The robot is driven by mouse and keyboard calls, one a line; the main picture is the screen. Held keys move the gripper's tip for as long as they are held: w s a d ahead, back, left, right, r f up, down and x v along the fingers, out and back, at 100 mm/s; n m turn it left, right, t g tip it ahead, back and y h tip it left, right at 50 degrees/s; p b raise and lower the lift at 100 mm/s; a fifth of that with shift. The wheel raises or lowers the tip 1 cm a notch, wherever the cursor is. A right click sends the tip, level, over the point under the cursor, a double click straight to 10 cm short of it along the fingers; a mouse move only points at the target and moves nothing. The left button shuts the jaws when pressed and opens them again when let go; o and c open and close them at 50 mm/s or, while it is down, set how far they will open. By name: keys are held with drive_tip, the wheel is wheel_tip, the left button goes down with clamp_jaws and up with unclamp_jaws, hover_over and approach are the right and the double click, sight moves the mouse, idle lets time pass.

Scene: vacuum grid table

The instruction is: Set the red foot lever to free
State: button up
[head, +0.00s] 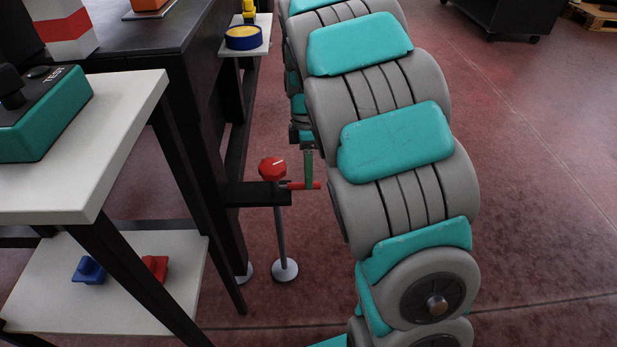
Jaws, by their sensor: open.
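The red foot lever (299,185) sticks out to the right from a dark bracket on the table's leveling foot, roughly level. A red faceted knob (272,168) with a pale mark sits on top beside it, above a metal post that ends in a round foot pad (285,270). My gripper (308,170) is pointing down at the lever's outer part; one greenish finger shows, with its tip close to the lever. The jaws are open. My arm hides the rest of the gripper, and I cannot tell whether the finger touches the lever.
A dark table (130,45) and a white side shelf (90,190) with a green TEST box (45,115) stand at left. A lower shelf (130,310) holds a blue part (89,271) and a red part (155,268). Open red floor (540,200) lies at right.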

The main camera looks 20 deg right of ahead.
drive_tip(key=shift+s+f, duration=0.2)
drive_tip(key=shift+f, duration=0.65)
clamp_jaws()
idle(0.8)
